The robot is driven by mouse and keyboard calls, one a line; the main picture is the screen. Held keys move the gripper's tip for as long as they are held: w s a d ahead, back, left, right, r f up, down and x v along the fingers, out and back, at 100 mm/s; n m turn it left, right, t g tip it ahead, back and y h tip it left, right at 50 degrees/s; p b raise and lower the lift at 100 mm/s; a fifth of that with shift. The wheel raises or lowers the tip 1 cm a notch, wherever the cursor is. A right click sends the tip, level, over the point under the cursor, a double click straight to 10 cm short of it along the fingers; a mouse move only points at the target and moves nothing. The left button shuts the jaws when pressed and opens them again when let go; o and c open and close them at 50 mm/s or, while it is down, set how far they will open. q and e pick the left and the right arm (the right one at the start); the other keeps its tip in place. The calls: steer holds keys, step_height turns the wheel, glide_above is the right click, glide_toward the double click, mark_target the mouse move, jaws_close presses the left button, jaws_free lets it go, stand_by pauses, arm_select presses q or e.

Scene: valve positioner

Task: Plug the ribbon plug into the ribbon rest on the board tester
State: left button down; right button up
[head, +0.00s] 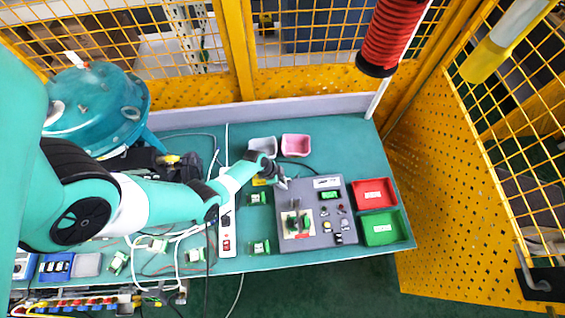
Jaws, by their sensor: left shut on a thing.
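The board tester (351,240) is a dark grey panel lying flat on the green table, with a green circuit board on a pale patch, a small display and several knobs and buttons. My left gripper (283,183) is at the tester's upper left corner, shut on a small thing. It appears to be the ribbon plug, but it is mostly hidden by the fingers and too small to make out. I cannot pick out the ribbon rest for certain. My right gripper is not in view.
A red bin (374,194) and a green bin (381,228) stand right of the tester. A grey bin (262,144) and a pink bin (296,147) stand behind the gripper. A white power strip (227,242), loose cables and several small green boards lie left. The table's back right is clear.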

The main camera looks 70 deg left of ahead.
arm_select(q)
steer(key=shift+s+f, duration=0.1)
steer(key=shift+f, duration=0.05)
steer(key=shift+c, duration=0.4)
jaws_free()
steer(key=p+v, duration=0.7)
stand_by(0.8)
stand_by(0.5)
